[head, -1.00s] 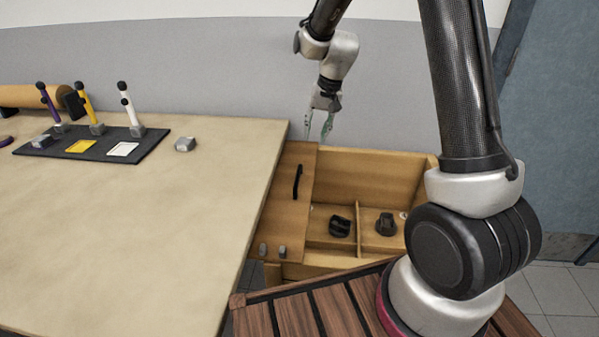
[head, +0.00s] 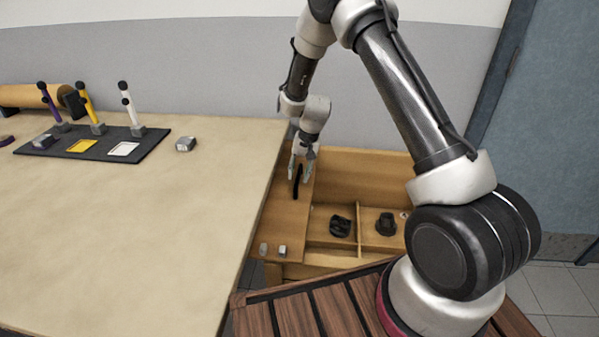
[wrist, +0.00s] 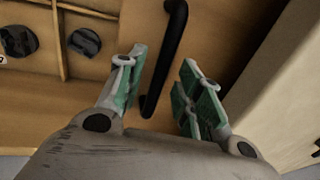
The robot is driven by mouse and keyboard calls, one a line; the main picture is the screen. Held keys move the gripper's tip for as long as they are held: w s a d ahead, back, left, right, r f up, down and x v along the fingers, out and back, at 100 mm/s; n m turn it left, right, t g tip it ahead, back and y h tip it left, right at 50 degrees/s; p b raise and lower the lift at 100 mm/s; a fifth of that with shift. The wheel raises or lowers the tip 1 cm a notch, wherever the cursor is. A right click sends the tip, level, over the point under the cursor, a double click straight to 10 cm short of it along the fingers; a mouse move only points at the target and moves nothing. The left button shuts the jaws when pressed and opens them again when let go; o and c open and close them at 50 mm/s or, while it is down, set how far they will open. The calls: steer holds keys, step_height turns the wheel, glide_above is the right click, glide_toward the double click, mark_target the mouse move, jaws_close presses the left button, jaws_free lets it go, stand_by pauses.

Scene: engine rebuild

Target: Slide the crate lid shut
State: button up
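The wooden crate (head: 375,160) stands beside the table, with its lid (head: 278,222) covering the left part and the right part open. A black bar handle (head: 297,182) is fixed on the lid. My gripper (head: 303,176) is over the lid at the handle. In the wrist view the handle (wrist: 167,60) runs into the space between the two green-padded fingers of my gripper (wrist: 165,92). The fingers are apart, with a gap on each side of the handle. I cannot tell exactly how far above the lid the fingertips are.
Two dark parts, one (head: 340,226) and another (head: 385,224), lie in separate crate compartments. Two small grey blocks (head: 272,249) sit at the lid's near end. The table (head: 150,230) borders the crate on the left. A black tray (head: 95,143) holds several upright tools.

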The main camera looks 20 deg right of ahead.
steer(key=shift+c, duration=0.3)
jaws_close()
steer(key=shift+s+d, duration=0.2)
steer(key=shift+d, duration=0.25)
steer(key=s+d, duration=0.6)
steer(key=d, duration=0.9)
steer(key=s+d, duration=0.7)
steer(key=d, duration=0.9)
steer(key=s+d, duration=0.6)
steer(key=d, duration=1)
steer(key=shift+s+d, duration=0.25)
steer(key=shift+s, duration=0.1)
steer(key=shift+o, duration=0.3)
jaws_free()
steer(key=shift+d, duration=0.15)
